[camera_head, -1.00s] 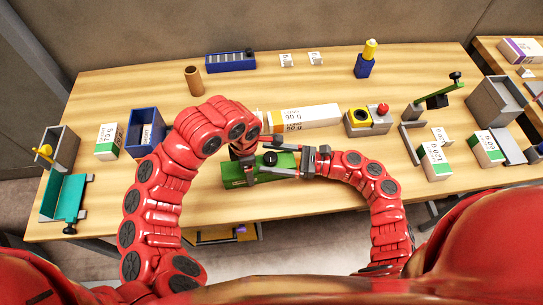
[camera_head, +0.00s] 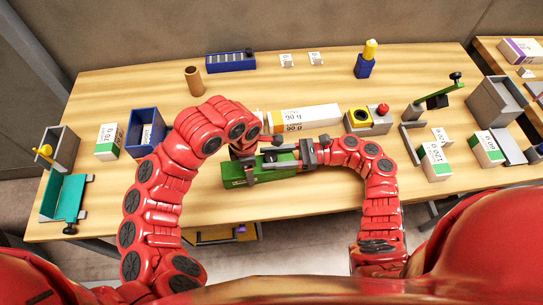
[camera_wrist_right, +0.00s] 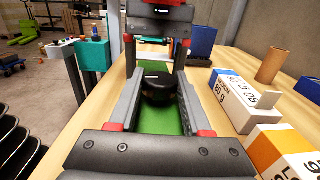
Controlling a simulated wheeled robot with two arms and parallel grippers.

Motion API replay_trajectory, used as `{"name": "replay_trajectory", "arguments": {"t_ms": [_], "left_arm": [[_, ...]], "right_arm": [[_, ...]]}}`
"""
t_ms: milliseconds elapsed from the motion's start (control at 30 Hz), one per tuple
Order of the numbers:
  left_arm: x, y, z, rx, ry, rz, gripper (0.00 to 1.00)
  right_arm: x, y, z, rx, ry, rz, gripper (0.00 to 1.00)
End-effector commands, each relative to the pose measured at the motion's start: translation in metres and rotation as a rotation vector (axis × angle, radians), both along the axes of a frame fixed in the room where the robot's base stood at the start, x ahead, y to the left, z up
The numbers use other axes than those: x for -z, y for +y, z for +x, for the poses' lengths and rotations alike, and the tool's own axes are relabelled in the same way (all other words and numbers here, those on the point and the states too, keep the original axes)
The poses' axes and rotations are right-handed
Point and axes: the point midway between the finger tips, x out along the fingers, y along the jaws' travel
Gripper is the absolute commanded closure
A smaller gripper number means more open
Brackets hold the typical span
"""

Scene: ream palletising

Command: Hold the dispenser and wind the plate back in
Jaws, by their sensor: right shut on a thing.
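The green dispenser (camera_head: 262,175) lies on the table in front of me, its long side running left to right. In the right wrist view its green top (camera_wrist_right: 158,121) shows below a black round knob (camera_wrist_right: 158,90). My right gripper (camera_head: 275,157) comes in from the right over the dispenser. In the wrist view its two fingers (camera_wrist_right: 160,95) sit on either side of the knob and are shut on it. My left gripper (camera_head: 248,165) straddles the dispenser's left end, a finger on each side, and also shows in the wrist view (camera_wrist_right: 158,45). I cannot make out the plate.
White and orange ream packs (camera_head: 305,118) lie just behind the dispenser. A grey box with a yellow ring and red button (camera_head: 383,109) stands to their right. A blue bin (camera_head: 146,122) is at left, a brown tube (camera_head: 194,81) at the back. Bare table lies front right.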

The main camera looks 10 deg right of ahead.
Motion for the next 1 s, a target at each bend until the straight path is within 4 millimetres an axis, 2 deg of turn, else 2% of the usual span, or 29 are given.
{"name": "replay_trajectory", "arguments": {"t_ms": [433, 467, 600, 633, 1000], "left_arm": [[0.0006, 0.0002, -0.0013, 0.004, 0.004, 0.002, 0.92], [0.0006, 0.0002, -0.0012, 0.004, 0.004, 0.002, 0.92], [0.0007, 0.0002, -0.0012, 0.003, 0.004, 0.002, 0.92], [0.0007, 0.0002, -0.0012, 0.003, 0.004, 0.002, 0.92], [0.0008, 0.0003, -0.0011, 0.003, 0.003, 0.002, 0.92]], "right_arm": [[0.0017, -0.0009, -0.0006, -0.042, 0.006, -0.004, 1.0], [0.0017, -0.0009, -0.0005, -0.042, 0.006, -0.004, 0.48], [0.0012, -0.0006, -0.0006, -0.042, 0.005, -0.003, 0.23], [0.0011, -0.0006, -0.0006, -0.042, 0.005, -0.002, 0.2], [-0.0047, -0.0005, -0.0005, -0.043, 0.0, -0.001, 0.2]]}}
